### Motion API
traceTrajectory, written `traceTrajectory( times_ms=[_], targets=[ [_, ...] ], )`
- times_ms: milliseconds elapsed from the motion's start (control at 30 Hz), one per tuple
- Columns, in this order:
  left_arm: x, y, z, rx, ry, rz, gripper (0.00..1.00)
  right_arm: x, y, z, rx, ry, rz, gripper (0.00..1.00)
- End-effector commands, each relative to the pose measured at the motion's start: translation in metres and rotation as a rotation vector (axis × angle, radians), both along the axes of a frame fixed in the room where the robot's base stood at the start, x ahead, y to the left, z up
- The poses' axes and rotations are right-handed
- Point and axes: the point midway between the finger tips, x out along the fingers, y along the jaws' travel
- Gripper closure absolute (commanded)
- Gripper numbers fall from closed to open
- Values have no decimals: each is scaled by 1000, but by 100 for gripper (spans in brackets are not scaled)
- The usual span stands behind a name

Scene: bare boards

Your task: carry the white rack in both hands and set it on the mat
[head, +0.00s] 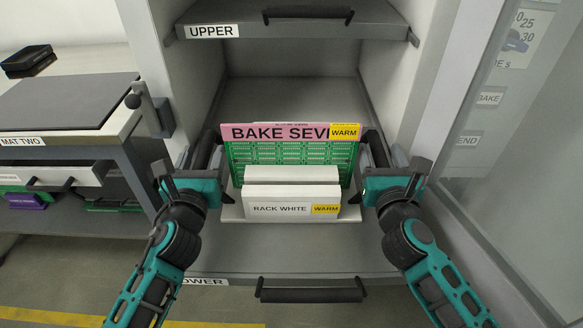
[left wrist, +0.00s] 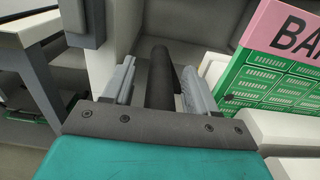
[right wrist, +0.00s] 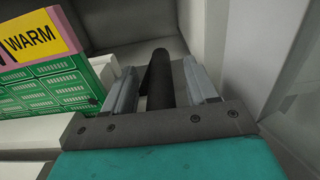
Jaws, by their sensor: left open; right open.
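The white rack (head: 292,208), labelled RACK WHITE and WARM, stands in the open cabinet's lower bay. A dark bar handle sticks out at each side. My left gripper (head: 207,158) is open with its fingers on either side of the left handle (left wrist: 162,75). My right gripper (head: 375,155) is open with its fingers on either side of the right handle (right wrist: 159,78). Whether the fingers touch the handles, I cannot tell. A dark grey mat (head: 70,102) lies on the left bench, above a MAT TWO label.
The UPPER shelf (head: 290,40) with its black handle hangs above the rack. Cabinet walls stand close on both sides. A black box (head: 28,62) lies behind the mat. The mat is clear.

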Motion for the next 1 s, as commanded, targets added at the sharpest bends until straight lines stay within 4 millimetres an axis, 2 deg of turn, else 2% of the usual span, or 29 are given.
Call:
traceTrajectory(
  times_ms=[100,700,1000],
  targets=[
    [0,0,0,0,0,0,43,0,0,0,0,0,0,43],
    [0,2,-1,2,1,4,100,0,-1,0,-1,-1,-3,100],
    [0,3,-1,4,2,6,100,0,-2,0,-3,-1,-5,100]
  ],
)
